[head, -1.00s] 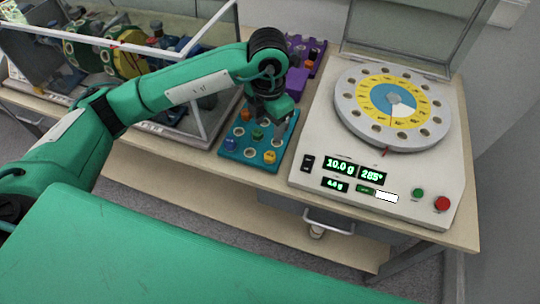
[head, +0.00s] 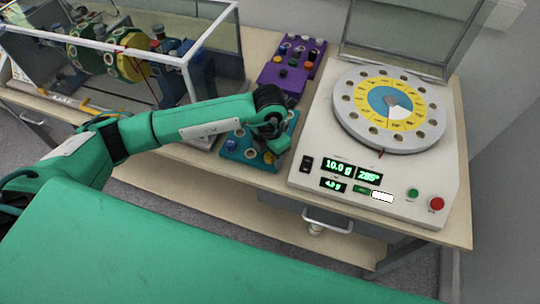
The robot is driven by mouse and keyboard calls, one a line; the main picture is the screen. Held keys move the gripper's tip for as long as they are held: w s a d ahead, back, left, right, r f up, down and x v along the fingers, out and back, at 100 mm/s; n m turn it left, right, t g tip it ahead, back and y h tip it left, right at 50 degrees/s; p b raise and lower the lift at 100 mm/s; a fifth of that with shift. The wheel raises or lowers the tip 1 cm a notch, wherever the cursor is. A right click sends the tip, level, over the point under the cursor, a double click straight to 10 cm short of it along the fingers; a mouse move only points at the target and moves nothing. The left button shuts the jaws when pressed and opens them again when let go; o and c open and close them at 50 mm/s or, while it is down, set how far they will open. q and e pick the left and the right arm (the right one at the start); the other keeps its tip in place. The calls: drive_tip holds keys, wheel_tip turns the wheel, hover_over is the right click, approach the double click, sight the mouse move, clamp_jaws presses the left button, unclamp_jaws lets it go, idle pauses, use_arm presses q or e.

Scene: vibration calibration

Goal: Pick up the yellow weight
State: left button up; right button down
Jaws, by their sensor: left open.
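The yellow weight (head: 268,157) sits in the teal tray (head: 241,155) near its front right corner. Only a small part of it shows, because my left gripper (head: 277,148) is right above it and covers most of it. My left gripper is open and points down. I cannot tell whether its fingers touch the weight. A blue weight (head: 231,145) is at the tray's front left. My right gripper is not in view.
A purple tray (head: 290,66) with several weights stands behind the teal tray. The white balancing machine (head: 330,207) with its round disc (head: 343,105) is close on the right. A clear-walled case with a rotor (head: 100,52) stands on the left.

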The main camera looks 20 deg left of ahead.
use_arm(q)
drive_tip(key=c, duration=1)
drive_tip(key=shift+r, duration=0.1)
drive_tip(key=shift+c, duration=0.2)
